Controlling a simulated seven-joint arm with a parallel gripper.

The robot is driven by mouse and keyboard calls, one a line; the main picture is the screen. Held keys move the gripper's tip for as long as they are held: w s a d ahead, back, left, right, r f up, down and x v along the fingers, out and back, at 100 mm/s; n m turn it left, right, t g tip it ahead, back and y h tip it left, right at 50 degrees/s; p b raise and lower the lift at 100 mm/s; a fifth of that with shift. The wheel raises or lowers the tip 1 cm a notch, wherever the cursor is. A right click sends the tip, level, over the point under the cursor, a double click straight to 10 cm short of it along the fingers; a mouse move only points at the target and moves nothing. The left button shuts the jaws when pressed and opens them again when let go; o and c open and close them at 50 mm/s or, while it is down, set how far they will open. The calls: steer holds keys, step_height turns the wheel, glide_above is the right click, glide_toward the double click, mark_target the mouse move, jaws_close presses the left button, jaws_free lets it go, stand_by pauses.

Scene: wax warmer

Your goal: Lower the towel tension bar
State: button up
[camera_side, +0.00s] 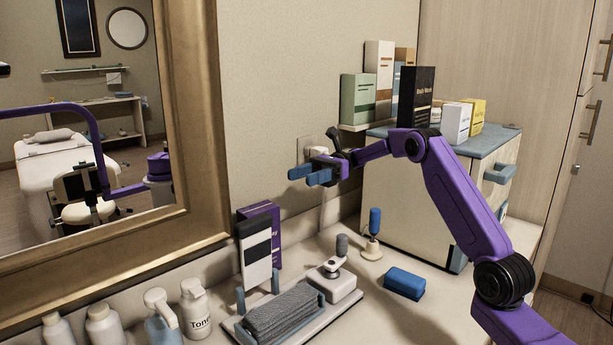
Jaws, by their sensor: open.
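A folded grey towel (284,312) lies on a pale tray (345,308) on the counter, held at its edge by a blue frame. Two short blue posts (240,300) stand behind the towel. At the tray's right end is a white block (333,285) with a metal fitting and an upright grey knob (341,245). I cannot tell for certain which of these parts is the tension bar. My gripper (308,174) is open and empty, with blue fingers pointing left. It is in the air, above the tray in the picture and apart from it.
Purple and black-white boxes (256,262) stand behind the tray. A blue-handled tool (374,223) stands on a round base to the right, near a blue block (404,283). White bottles (195,308) line the left front. A cabinet (398,195) stands behind my arm.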

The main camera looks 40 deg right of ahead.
stand_by(0.3)
steer(key=n, duration=0.1)
glide_toward(236, 233)
steer(key=a, duration=0.6)
stand_by(0.5)
steer(key=shift+s, duration=0.1)
jaws_close()
